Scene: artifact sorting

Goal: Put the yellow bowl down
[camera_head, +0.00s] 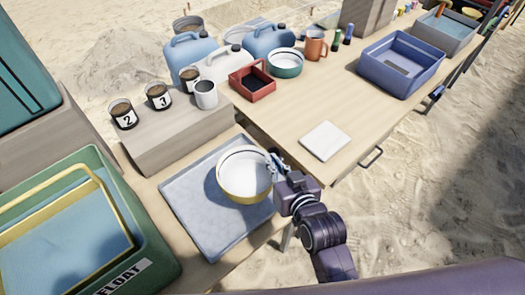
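The yellow bowl (240,194), white inside and upright, is over the grey-blue tray (200,222) in the middle of the view. My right gripper (277,166) is at the right side of the bowl, with its fingers closed at the rim. The fingertips are small and partly hidden by the rim. Whether the bowl's bottom touches the tray or hangs a little above it is hard to tell. My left gripper is not in view.
A green bin (140,262) marked FLOAT stands at the left. A raised block (190,138) with numbered jars stands behind the tray. A red box (252,84), a white-and-green bowl (286,64), a white square (325,141) and a blue bin (401,64) are on the table.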

